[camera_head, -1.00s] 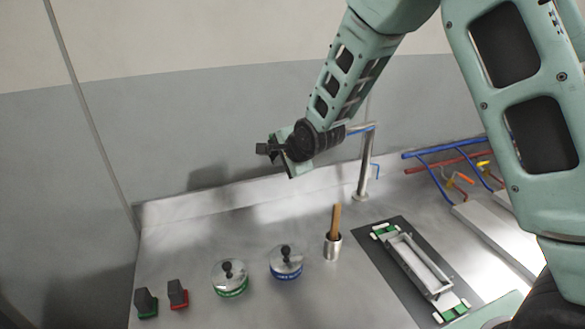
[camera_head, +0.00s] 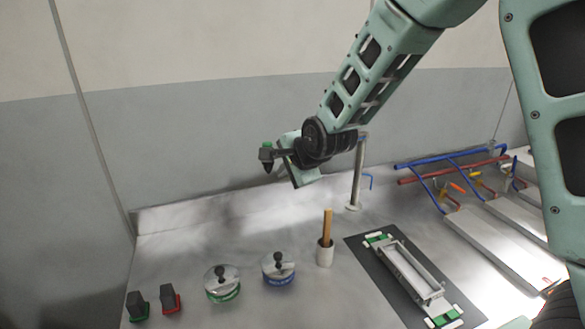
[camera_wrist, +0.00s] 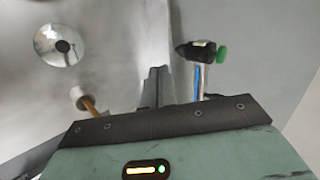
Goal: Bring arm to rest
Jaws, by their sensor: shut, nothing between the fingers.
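My arm reaches in from the upper right in the head view, bent down to the left. My gripper (camera_head: 284,153) is high above the back of the grey worktop (camera_head: 215,238), close to the wall. It is shut and empty. In the wrist view its narrow dark fingers (camera_wrist: 157,86) stand close together above the dark wrist bar. A dark nozzle-like piece with a green cap (camera_head: 267,156) shows beside the fingertips, and also in the wrist view (camera_wrist: 198,52). I cannot tell whether the two touch.
A metal post (camera_head: 356,178) stands behind my wrist. Below are two lidded pots (camera_head: 222,284) (camera_head: 279,269), a cup with a wooden handle (camera_head: 325,252), a white rack on a dark mat (camera_head: 410,268), and two dark blocks (camera_head: 137,305) (camera_head: 169,299). Blue and red rails (camera_head: 440,165) lie right.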

